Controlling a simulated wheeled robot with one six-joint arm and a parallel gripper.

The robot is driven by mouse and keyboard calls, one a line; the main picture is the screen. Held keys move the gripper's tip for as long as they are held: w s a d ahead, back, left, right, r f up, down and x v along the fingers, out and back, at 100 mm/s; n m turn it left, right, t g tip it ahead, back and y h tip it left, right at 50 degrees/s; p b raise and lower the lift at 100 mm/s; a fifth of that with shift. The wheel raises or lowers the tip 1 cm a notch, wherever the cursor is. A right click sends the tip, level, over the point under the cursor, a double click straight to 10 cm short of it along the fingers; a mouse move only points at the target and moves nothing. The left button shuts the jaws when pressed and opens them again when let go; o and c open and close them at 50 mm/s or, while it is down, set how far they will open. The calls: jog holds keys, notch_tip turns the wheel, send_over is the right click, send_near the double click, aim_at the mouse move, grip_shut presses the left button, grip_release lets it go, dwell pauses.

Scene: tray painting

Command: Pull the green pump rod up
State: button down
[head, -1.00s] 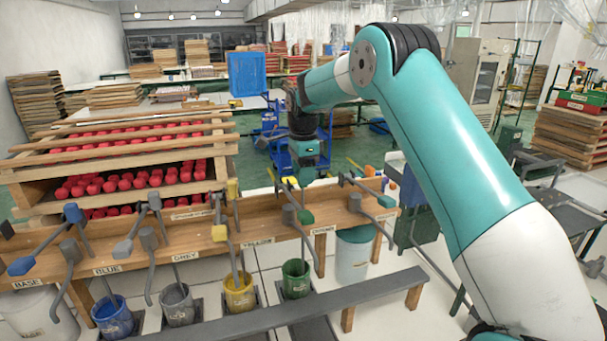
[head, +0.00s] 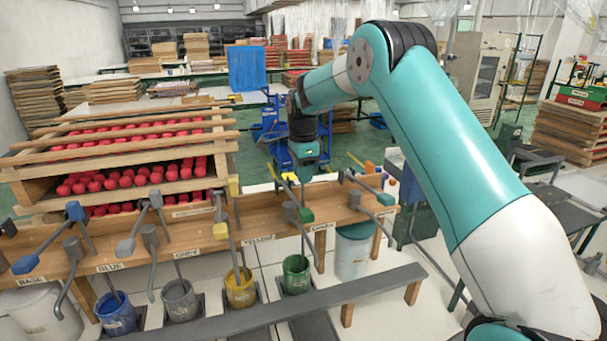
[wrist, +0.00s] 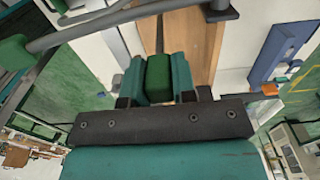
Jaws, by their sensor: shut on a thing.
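The green pump rod (head: 302,198) stands on the wooden pump bench near the "GREEN" label. Its green handle block (wrist: 159,78) shows in the wrist view between my two teal fingers. My gripper (head: 304,180) is shut on this block, and in the head view it hides most of it. A thin grey rod runs away from the block in the wrist view. A second green block (head: 306,215) sits on a grey lever just below my gripper; a green block also shows at the left of the wrist view (wrist: 14,52). The green bucket (head: 296,275) stands on the floor in front of the bench.
The wooden bench (head: 150,258) carries blue, grey and yellow pumps to the left and another pump with teal blocks (head: 386,200) close on the right. A grey rail (head: 265,314) runs in front of the buckets. A rack of red pieces (head: 130,178) stands behind.

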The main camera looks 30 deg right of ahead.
notch_tip(320, 180, up, 10)
jog(key=p, duration=0.5)
jog(key=shift+r, duration=0.25)
jog(key=c, duration=0.9)
grip_release()
jog(key=shift+r, duration=0.1)
notch_tip(320, 180, up, 17)
jog(key=shift+r+b, duration=0.1)
jog(key=shift+b, duration=0.4)
